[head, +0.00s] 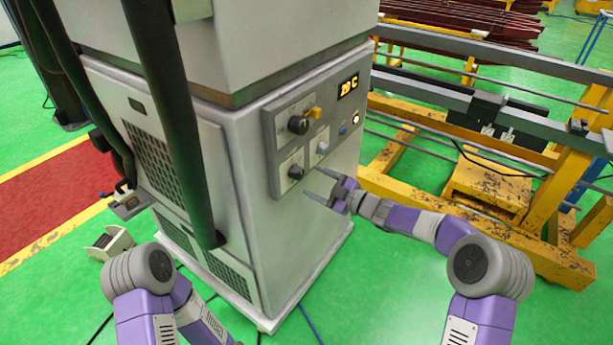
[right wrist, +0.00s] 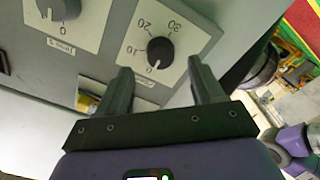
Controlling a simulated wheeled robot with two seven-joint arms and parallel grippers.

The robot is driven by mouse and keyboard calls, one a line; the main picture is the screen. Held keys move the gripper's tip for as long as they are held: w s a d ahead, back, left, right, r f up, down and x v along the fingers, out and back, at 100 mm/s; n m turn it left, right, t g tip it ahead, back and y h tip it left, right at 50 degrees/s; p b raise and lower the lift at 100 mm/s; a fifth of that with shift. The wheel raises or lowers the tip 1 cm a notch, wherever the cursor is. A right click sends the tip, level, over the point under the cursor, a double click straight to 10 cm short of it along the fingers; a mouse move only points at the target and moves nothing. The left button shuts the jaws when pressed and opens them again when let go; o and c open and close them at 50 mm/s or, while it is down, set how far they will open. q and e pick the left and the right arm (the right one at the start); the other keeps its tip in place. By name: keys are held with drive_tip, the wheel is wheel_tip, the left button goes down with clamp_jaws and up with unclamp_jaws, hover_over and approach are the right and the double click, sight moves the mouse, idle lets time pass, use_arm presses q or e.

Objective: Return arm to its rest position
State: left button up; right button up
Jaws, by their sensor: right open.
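My right gripper (head: 327,189) is open and empty in front of the grey machine cabinet (head: 240,140), just below its control panel (head: 310,130). In the right wrist view the two fingers of my right gripper (right wrist: 163,85) stand apart, with a black knob (right wrist: 160,52) on a numbered dial showing beyond and between them; the knob looks clear of the fingers. My left arm (head: 140,275) comes in at the lower left of the head view. Its gripper is not visible.
A yellow steel frame (head: 560,190) with rails stands at the right. Thick black hoses (head: 165,110) run down the cabinet's left side. Green floor (head: 385,300) is open in front.

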drive_tip(key=shift+v, duration=1.15)
drive_tip(key=s+d+f+m+h, duration=0.1)
drive_tip(key=s+f+m+h, duration=0.2)
drive_tip(key=f, duration=0.4)
drive_tip(key=s+f+m+g+h+p, duration=0.1)
drive_tip(key=s+f+m+h, duration=0.15)
drive_tip(key=f+m, duration=0.45)
drive_tip(key=s+d+f+m+h, duration=0.1)
drive_tip(key=s+f+m+h, duration=0.2)
drive_tip(key=f, duration=0.5)
drive_tip(key=s+d+f+m+g+h, duration=0.1)
drive_tip(key=s+f+m+g, duration=0.3)
drive_tip(key=s, duration=1)
drive_tip(key=s+f+m+g+h+p, duration=0.1)
drive_tip(key=s+f+m+g, duration=0.3)
drive_tip(key=s+f, duration=0.5)
drive_tip(key=s+g, duration=0.1)
drive_tip(key=s, duration=0.4)
drive_tip(key=shift+d, duration=0.4)
drive_tip(key=shift+w, duration=0.1)
